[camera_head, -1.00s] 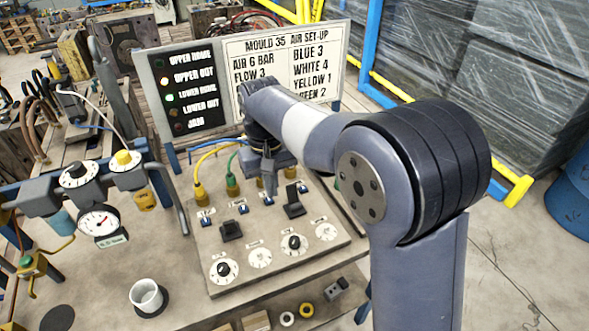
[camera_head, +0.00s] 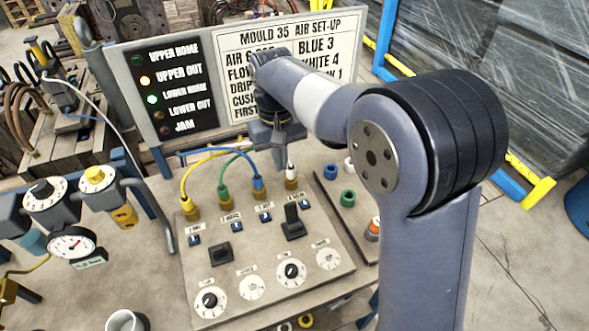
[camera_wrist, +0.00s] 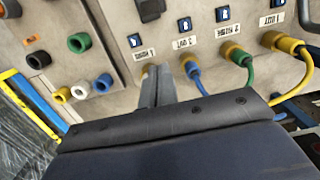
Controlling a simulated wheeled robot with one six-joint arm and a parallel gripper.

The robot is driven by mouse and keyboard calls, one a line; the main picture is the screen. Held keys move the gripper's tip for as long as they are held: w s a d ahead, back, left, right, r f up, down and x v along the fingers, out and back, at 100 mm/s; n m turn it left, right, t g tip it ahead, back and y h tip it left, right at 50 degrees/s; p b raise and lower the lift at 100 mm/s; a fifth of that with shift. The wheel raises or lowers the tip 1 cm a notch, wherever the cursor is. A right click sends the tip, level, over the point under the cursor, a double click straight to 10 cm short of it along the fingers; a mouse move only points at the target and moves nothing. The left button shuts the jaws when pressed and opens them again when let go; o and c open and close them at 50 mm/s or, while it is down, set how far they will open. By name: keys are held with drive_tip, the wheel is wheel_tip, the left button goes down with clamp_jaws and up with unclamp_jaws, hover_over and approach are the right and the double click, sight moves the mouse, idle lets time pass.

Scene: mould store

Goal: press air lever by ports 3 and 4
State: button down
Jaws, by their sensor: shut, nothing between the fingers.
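The air lever by ports 3 and 4 (camera_head: 293,222) is black, with its handle standing up from a square base on the tilted panel (camera_head: 225,283). In the wrist view its base (camera_wrist: 150,8) is cut by the top edge. My gripper (camera_head: 279,170) is shut and empty, behind the lever and close to ports 3 and 4. In the wrist view its closed fingers (camera_wrist: 156,85) overlap port 4. I cannot tell whether they touch its plug.
A second, squatter black lever (camera_head: 220,252) sits by ports 1 and 2, which hold yellow (camera_head: 189,206) and green (camera_head: 225,198) hoses. Dials (camera_head: 291,271) line the panel's front. A sign board (camera_head: 180,100) stands behind. Spare coloured fittings (camera_head: 347,198) are at the right.

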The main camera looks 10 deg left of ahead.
sight(292, 217)
drive_tip(key=f, duration=0.6)
drive_tip(key=f+p, duration=0.1)
drive_tip(key=f, duration=0.3)
drive_tip(key=shift+s+d, duration=0.1)
drive_tip(key=shift+d, duration=0.15)
drive_tip(key=shift+s+d+r+p, duration=0.25)
drive_tip(key=shift+s+d+r, duration=0.2)
drive_tip(key=shift+s, duration=0.2)
drive_tip(key=shift+s+d+r+p, duration=0.2)
drive_tip(key=shift+s+d+r, duration=0.2)
drive_tip(key=shift+s, duration=0.2)
drive_tip(key=shift+s+d+r, duration=0.1)
drive_tip(key=shift+s, duration=0.15)
drive_tip(key=shift+s+b, duration=0.1)
drive_tip(key=shift+b, duration=0.3)
